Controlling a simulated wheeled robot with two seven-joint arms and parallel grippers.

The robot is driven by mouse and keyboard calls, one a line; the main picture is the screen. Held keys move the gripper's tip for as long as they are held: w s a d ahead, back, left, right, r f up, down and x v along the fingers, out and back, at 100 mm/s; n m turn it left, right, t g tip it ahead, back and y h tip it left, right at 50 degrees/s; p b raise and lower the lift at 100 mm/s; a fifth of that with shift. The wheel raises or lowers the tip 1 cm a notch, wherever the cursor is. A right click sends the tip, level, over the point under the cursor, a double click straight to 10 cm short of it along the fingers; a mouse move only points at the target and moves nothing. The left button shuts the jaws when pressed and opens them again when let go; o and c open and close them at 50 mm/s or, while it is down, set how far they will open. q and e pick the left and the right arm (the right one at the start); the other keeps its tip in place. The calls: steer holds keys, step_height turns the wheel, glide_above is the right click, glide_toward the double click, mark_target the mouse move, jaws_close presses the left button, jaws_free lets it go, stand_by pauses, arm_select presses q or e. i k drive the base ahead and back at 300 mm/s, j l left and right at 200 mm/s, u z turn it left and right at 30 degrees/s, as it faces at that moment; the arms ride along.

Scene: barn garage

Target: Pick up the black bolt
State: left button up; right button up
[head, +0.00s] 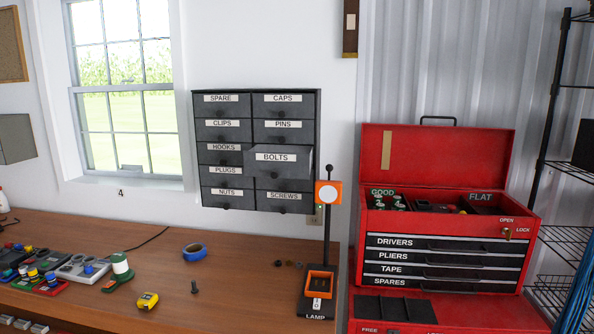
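A small black bolt (194,287) stands upright on the wooden workbench (235,295), in the lower middle of the head view. It is apart from the things around it, with blue tape behind it and a yellow tape measure to its left. Neither of my grippers shows in the head view.
The blue tape roll (195,252), yellow tape measure (148,300) and green-based spool (120,268) are nearby. A lamp (318,300) stands at the bench's right end. The BOLTS drawer (278,158) sticks out of the wall cabinet. A red toolbox (440,150) stands open at right.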

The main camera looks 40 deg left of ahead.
mark_target(194, 291)
steer(key=u, duration=0.95)
